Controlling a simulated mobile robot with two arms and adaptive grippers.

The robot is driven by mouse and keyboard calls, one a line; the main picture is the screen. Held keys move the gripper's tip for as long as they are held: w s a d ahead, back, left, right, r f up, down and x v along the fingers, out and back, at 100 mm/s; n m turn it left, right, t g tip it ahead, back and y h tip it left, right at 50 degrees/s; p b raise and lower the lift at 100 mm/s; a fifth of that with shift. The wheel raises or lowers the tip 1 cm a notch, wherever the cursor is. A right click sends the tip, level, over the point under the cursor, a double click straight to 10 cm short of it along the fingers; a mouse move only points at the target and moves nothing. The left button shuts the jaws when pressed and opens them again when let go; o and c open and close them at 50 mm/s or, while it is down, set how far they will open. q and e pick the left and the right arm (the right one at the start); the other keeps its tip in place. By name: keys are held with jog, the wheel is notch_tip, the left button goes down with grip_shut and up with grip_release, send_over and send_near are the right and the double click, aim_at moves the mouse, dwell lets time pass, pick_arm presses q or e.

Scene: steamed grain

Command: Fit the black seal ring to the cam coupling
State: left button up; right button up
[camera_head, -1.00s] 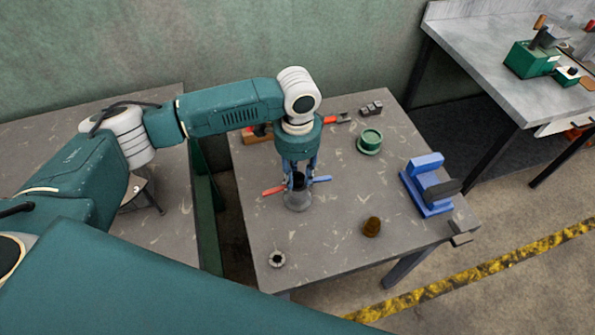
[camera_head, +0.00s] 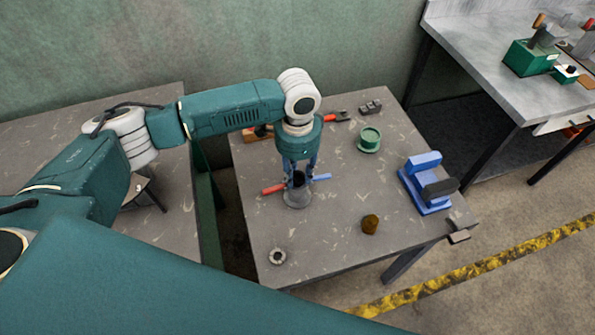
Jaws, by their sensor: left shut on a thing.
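The cam coupling (camera_head: 297,200) stands on the grey table, a grey body with a red lever (camera_head: 273,189) out to the left and a blue lever (camera_head: 321,177) out to the right. My left gripper (camera_head: 299,177) points straight down at its top, shut on a small dark thing between the fingertips, which looks like the black seal ring (camera_head: 298,179). The fingers hide part of the coupling's mouth, so I cannot tell whether the ring is seated or just above it. My right gripper is not in view.
A blue vise (camera_head: 427,186) is at the table's right edge. A green round part (camera_head: 369,138) is at the back, a brown piece (camera_head: 370,224) at the front right, a small grey ring-shaped part (camera_head: 277,256) at the front left. Red-handled tools lie behind my arm.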

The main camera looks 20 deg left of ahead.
pick_arm(q)
jog(key=shift+f, duration=0.3)
dwell(0.5)
jog(key=shift+r+p, duration=0.2)
jog(key=shift+p, duration=0.5)
dwell(0.5)
jog(key=shift+f, duration=0.2)
dwell(0.4)
jog(key=shift+r+p, duration=0.3)
jog(key=shift+p, duration=0.65)
jog(key=shift+f, duration=0.3)
dwell(0.5)
jog(key=shift+r+p, duration=0.3)
jog(key=shift+p, duration=0.45)
